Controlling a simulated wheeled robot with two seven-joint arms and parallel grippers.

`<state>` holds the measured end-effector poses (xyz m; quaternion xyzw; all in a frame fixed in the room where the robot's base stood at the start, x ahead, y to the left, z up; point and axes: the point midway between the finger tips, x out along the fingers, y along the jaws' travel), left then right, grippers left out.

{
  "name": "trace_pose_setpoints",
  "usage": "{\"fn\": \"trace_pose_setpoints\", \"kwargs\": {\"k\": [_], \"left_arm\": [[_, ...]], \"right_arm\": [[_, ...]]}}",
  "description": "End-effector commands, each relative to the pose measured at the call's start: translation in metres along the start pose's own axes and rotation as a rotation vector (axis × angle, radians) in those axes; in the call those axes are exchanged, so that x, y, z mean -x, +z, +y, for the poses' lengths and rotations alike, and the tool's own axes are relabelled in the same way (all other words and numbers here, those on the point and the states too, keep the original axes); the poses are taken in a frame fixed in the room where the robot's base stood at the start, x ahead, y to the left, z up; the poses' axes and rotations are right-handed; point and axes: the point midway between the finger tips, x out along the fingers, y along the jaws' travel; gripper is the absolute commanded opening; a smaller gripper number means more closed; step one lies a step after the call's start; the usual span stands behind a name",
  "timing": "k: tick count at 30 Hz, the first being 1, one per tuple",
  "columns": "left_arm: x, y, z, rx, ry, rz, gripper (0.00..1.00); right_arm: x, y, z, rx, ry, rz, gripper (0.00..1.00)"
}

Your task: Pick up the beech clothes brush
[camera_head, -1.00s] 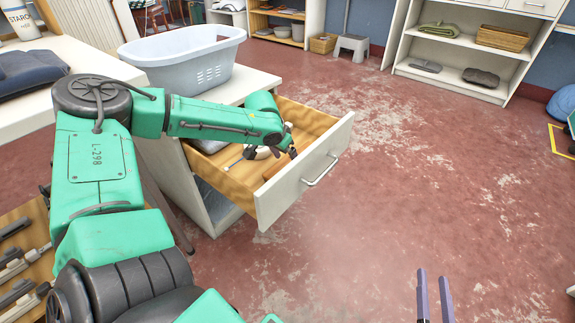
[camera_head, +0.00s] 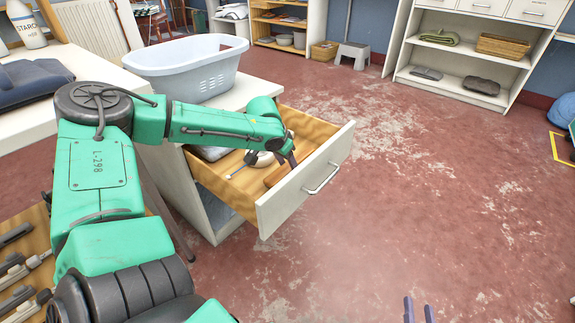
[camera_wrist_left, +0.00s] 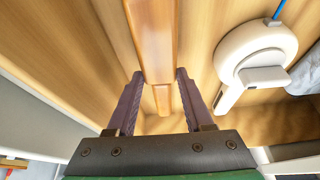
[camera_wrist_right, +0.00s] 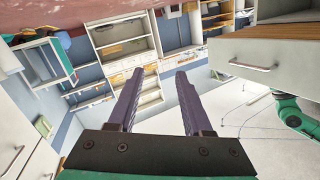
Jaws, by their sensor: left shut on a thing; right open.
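The beech clothes brush (camera_head: 276,175) is a smooth orange-brown wooden piece inside the open drawer, near its front panel. In the left wrist view the brush (camera_wrist_left: 151,40) runs between my fingers, with a wide part above and a narrower part below. My left gripper (camera_head: 289,161), also in its wrist view (camera_wrist_left: 159,74), is shut on the brush from above. Whether the brush is clear of the drawer floor cannot be told. My right gripper (camera_head: 418,311) is open and empty at the bottom of the head view; its wrist view shows its fingers (camera_wrist_right: 158,74) apart.
The drawer (camera_head: 305,193) is pulled out of a white cabinet. A white round item (camera_wrist_left: 255,52) lies beside the brush, with a grey item (camera_wrist_left: 307,73) near it. A pale blue laundry basket (camera_head: 185,70) stands on the cabinet.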

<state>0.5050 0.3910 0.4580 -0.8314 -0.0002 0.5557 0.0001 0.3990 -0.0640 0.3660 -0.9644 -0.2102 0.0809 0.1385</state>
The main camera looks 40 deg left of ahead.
Motion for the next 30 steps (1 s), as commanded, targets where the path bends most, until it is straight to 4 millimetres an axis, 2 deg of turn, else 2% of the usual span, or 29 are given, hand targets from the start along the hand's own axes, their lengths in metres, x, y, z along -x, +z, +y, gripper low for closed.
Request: {"fn": "trace_pose_setpoints", "kwargs": {"k": [1, 8, 12, 18, 20, 24, 30], "left_arm": [[0.004, -0.002, 0.0, 0.0, 0.0, 0.001, 0.0], [0.019, -0.008, 0.0, -0.001, 0.001, 0.002, 0.0], [0.084, -0.036, 0.001, -0.001, 0.001, 0.008, 0.0], [0.15, -0.063, 0.0, -0.001, 0.001, 0.005, 0.0], [0.162, -0.068, 0.0, -0.001, 0.0, 0.003, 0.0], [0.173, -0.072, 0.0, -0.002, 0.001, 0.0, 0.0], [0.176, -0.073, 0.0, -0.002, 0.001, 0.0, 0.0]], "right_arm": [[0.01, 0.019, -0.001, -0.012, 0.006, -0.058, 0.5], [0.052, 0.086, -0.006, -0.077, 0.028, -0.261, 0.5], [0.057, 0.046, -0.02, -0.065, 0.018, -0.31, 0.5], [0.06, 0.011, -0.029, -0.046, 0.013, -0.373, 0.5], [0.061, 0.005, -0.029, -0.04, 0.015, -0.393, 0.5], [0.062, 0.004, -0.021, -0.015, 0.033, -0.482, 0.5], [0.064, 0.005, -0.018, -0.007, 0.039, -0.512, 0.5]]}}
